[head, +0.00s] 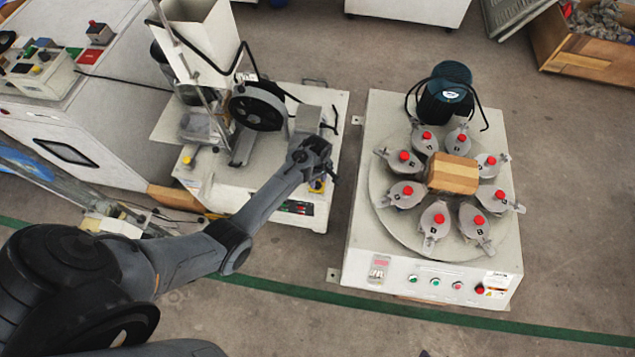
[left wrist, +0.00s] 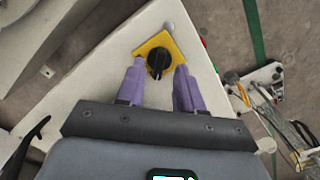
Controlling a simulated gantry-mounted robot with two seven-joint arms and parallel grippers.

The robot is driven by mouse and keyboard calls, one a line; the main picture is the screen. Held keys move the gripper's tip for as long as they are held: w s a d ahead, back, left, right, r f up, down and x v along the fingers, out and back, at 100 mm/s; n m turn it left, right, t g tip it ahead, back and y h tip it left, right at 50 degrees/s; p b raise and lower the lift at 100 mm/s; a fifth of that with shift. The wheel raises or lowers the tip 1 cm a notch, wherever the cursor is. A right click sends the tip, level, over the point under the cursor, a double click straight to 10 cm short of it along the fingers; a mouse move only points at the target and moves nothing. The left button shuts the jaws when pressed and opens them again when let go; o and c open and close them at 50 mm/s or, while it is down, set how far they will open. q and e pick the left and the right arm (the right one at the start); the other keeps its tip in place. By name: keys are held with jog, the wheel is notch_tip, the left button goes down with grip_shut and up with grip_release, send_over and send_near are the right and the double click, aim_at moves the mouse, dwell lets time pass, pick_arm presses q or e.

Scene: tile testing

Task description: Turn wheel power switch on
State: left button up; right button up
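The wheel power switch is a black rotary knob (left wrist: 158,61) on a yellow square plate (left wrist: 168,42), set on a pale machine top in the left wrist view. My left gripper (left wrist: 160,70) has two purple fingers standing apart, one on each side of the knob in the picture. Whether they touch it I cannot tell. In the head view my left gripper (head: 322,172) is over the front right corner of the wheel machine (head: 262,190) and largely hides the switch. The machine carries a black wheel (head: 257,106). My right gripper is out of view.
To the right stands a turntable machine (head: 362,225) with several red-topped grey pots around a brown block (head: 453,174). A white control cabinet (head: 80,135) stands at the left. A strip of bare floor separates the two middle machines.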

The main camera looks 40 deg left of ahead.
pick_arm(q)
jog(key=shift+f, duration=0.7)
grip_shut()
jog(key=shift+r, duration=0.1)
